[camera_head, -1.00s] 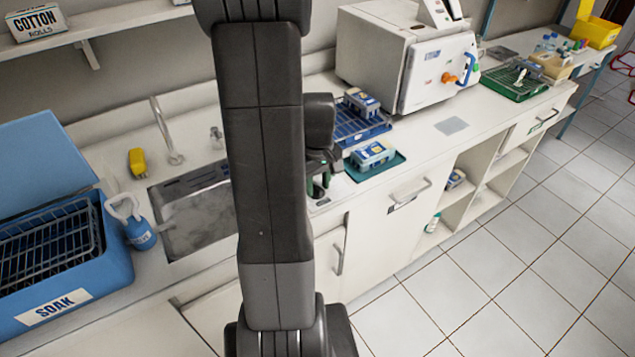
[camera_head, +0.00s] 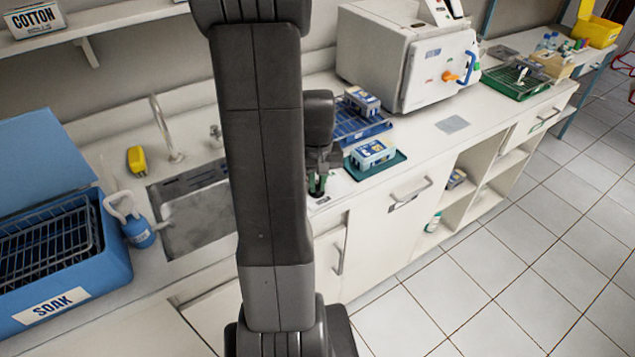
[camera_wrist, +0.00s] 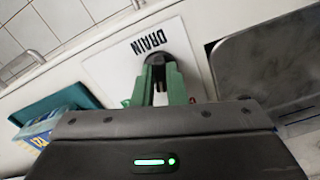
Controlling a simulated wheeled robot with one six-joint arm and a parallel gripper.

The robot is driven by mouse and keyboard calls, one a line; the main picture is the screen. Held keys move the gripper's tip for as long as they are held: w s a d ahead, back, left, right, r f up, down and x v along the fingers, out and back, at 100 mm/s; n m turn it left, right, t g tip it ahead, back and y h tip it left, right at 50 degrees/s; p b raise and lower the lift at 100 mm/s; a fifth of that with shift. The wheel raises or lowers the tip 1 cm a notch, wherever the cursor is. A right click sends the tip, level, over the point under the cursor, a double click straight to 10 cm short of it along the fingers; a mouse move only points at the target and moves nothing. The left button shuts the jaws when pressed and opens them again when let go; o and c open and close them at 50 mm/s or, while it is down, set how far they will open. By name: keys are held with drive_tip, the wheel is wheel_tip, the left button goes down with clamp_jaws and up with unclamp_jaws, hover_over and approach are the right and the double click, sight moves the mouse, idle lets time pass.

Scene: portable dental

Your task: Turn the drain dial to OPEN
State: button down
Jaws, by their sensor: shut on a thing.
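The drain dial (camera_wrist: 154,60) is a dark round knob on a white plate (camera_wrist: 110,72) marked DRAIN, seen in the wrist view. My gripper (camera_wrist: 159,77) has green fingers closed on the dial from either side. In the head view my gripper (camera_head: 318,186) is at the counter between the sink and the teal tray, partly behind my arm. The dial and the plate's other markings are mostly hidden there, and I cannot read the word OPEN or tell which way the dial points.
A metal sink (camera_head: 196,222) lies left of my gripper. A teal tray (camera_head: 388,168) with a blue-and-white box (camera_head: 371,154) is close on the right, and a blue rack (camera_head: 352,124) is behind. A blue jug (camera_head: 136,230) stands left of the sink.

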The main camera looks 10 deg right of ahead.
drive_tip(key=m, duration=0.4)
drive_tip(key=shift+m+b, duration=0.3)
drive_tip(key=shift+b, duration=0.05)
drive_tip(key=shift+w+a+m, duration=0.1)
drive_tip(key=shift+m, duration=1.8)
drive_tip(key=c, duration=1.5)
unclamp_jaws()
drive_tip(key=shift+o, duration=0.2)
wheel_tip(320, 180, up, 14)
